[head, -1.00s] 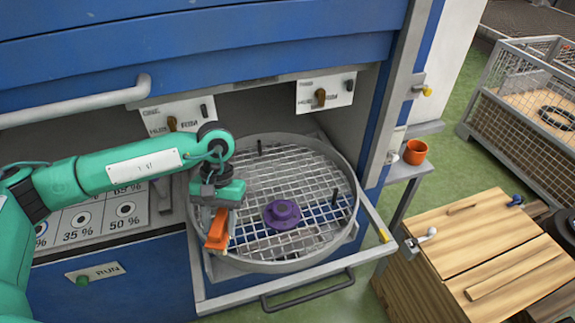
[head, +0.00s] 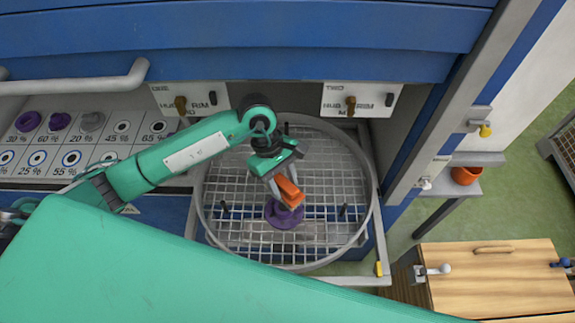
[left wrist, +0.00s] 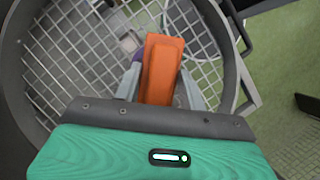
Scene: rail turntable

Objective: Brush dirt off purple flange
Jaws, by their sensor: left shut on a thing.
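The purple flange (head: 284,214) lies on the wire grid of the round turntable (head: 372,190). My left gripper (head: 288,190) is shut on an orange brush (head: 291,193) just above the flange in the head view. The brush covers part of the flange there, and I cannot tell whether they touch. In the left wrist view the orange brush (left wrist: 162,66) sits between the grey fingers of the left gripper (left wrist: 160,88). A sliver of the purple flange (left wrist: 136,57) shows beside it; the rest is hidden. My right gripper is not in view.
Short black posts (head: 224,210) stand up from the grid. Two white switch plates (head: 361,101) hang above the turntable. A panel with percent labels (head: 75,135) holds purple and grey parts at left. An orange cup (head: 465,175) and a wooden box (head: 490,280) are at right.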

